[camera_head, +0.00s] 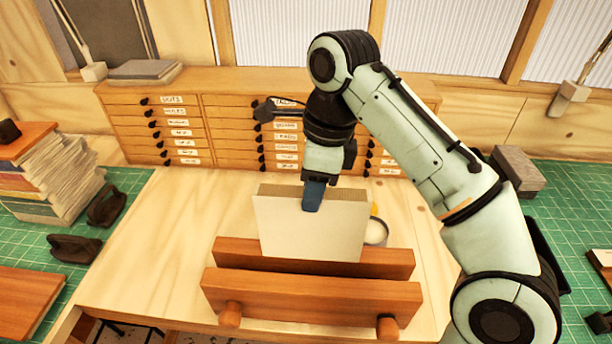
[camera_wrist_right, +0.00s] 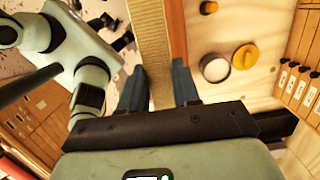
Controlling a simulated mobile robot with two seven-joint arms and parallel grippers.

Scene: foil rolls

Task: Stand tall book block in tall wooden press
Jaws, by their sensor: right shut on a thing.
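The tall book block (camera_head: 310,229) is a pale, upright slab with a tan top edge. My right gripper (camera_head: 313,196) is shut on its top edge from above. In the right wrist view the block (camera_wrist_right: 152,40) runs between the two fingers of the gripper (camera_wrist_right: 158,88). The tall wooden press (camera_head: 311,296) has two parallel reddish-brown boards with round knobs in front. The block's lower edge shows in front of the far board, whose face is visible below it, so the block appears above the press. My left gripper is not in view.
A drawer cabinet (camera_head: 230,130) lines the back. A stack of books (camera_head: 45,180) and dark irons (camera_head: 75,248) are at left. Bare tabletop lies left of the press.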

